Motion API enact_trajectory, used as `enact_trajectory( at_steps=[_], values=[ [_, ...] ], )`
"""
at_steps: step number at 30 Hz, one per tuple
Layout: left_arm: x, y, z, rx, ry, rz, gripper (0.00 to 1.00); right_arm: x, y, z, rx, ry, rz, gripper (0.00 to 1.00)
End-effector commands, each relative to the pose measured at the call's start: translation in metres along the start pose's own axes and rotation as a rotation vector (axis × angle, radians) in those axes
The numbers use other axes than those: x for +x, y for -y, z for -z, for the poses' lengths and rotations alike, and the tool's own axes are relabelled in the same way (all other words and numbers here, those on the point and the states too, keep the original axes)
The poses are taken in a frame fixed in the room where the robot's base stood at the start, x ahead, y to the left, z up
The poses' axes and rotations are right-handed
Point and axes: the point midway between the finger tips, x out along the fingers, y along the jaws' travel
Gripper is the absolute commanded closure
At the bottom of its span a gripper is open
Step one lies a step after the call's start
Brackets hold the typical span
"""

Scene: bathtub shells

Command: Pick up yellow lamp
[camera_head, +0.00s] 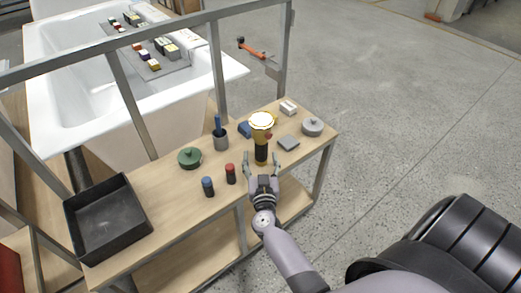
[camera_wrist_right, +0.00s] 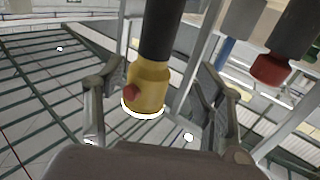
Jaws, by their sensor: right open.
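The yellow lamp (camera_head: 262,122) stands upright on the wooden bench, with a yellow head with a bright top and a black handle below. My right gripper (camera_head: 262,161) is open in front of the lamp, its fingers on either side near the black handle. In the right wrist view the yellow lamp (camera_wrist_right: 148,88), with a red button, shows between the open fingers of the right gripper (camera_wrist_right: 160,110). I cannot tell whether a finger touches it. My left gripper is not in view.
The wooden bench (camera_head: 165,215) also holds a red-topped cylinder (camera_head: 230,174), a blue-topped cylinder (camera_head: 208,187), a green round pot (camera_head: 190,158), a grey cup (camera_head: 221,140), a grey disc (camera_head: 312,126) and a black tray (camera_head: 78,222). A metal frame post (camera_head: 217,70) rises behind.

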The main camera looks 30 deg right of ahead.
Motion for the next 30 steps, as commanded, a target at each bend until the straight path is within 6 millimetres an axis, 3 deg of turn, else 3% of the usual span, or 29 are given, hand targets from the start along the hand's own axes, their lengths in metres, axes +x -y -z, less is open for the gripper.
enact_trajectory(
  at_steps=[3, 10, 19, 28, 30],
  values=[
    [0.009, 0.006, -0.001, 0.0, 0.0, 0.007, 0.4, 0.019, 0.0, -0.002, -0.001, -0.001, 0.0, 0.37],
    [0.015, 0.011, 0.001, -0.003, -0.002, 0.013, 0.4, 0.034, -0.002, -0.002, -0.001, -0.001, 0.0, 0.37],
    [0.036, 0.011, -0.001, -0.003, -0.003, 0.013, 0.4, 0.075, -0.008, -0.003, -0.001, -0.001, 0.0, 0.37],
    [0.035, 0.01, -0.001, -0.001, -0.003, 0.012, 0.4, 0.08, -0.008, -0.001, -0.001, 0.001, 0.001, 0.37],
    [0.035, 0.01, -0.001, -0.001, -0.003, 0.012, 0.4, 0.08, -0.008, -0.001, -0.001, 0.001, 0.001, 0.41]
  ],
)
